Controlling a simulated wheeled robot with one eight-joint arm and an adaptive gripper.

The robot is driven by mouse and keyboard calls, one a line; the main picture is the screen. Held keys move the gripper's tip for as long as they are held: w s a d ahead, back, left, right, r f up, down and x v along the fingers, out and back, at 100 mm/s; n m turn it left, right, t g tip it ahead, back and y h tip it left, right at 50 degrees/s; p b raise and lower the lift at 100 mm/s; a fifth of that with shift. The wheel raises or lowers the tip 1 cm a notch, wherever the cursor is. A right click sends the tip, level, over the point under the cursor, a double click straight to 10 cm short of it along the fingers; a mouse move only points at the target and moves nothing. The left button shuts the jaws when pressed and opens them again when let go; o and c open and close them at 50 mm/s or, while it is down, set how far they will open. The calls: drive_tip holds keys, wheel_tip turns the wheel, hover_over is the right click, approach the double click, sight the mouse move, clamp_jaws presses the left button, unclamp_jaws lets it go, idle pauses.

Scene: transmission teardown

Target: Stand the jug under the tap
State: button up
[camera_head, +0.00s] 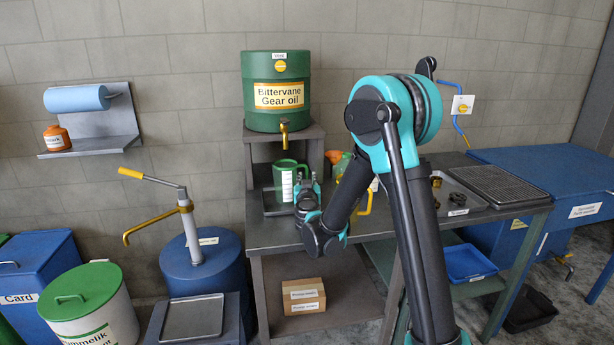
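The green jug (286,178) with a white scale label stands upright, as far as I can see, at the left end of the bench. The brass tap (284,134) sticks out from the green Bittervane gear oil drum (276,112). The jug's mouth is below the tap, with a clear gap between them. A dark drip tray (270,207) shows at the jug's foot. My gripper (306,188) is at the jug's right side and covers part of it.
A spray bottle with an orange head (334,157) stands right of the jug, partly behind my arm. A yellow-handled pump (187,215) on a blue drum (205,268) stands left of the bench (270,239). A grated tray (510,186) lies at the bench's right.

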drive_tip(key=s+d+r+n+g+y, duration=0.1)
drive_tip(key=s+d+r+n+y, duration=0.15)
drive_tip(key=s, duration=0.35)
drive_tip(key=s+d+r+n+g+y, duration=0.1)
drive_tip(key=s+r+n+y, duration=0.1)
drive_tip(key=s+y, duration=0.35)
drive_tip(key=s+d+f+m+g+h, duration=0.2)
drive_tip(key=s+d+f+g+h, duration=0.2)
drive_tip(key=s+d+f, duration=0.6)
drive_tip(key=s+d+f+m+g+h, duration=0.3)
drive_tip(key=s+d+f+g+h, duration=0.2)
drive_tip(key=s+d+f, duration=0.5)
drive_tip(key=s+d+g, duration=0.2)
drive_tip(key=s+d, duration=0.2)
drive_tip(key=s, duration=0.3)
drive_tip(key=shift+s+m+g+h, duration=0.2)
drive_tip(key=shift+m+g+h, duration=0.1)
drive_tip(key=shift+m+g, duration=0.1)
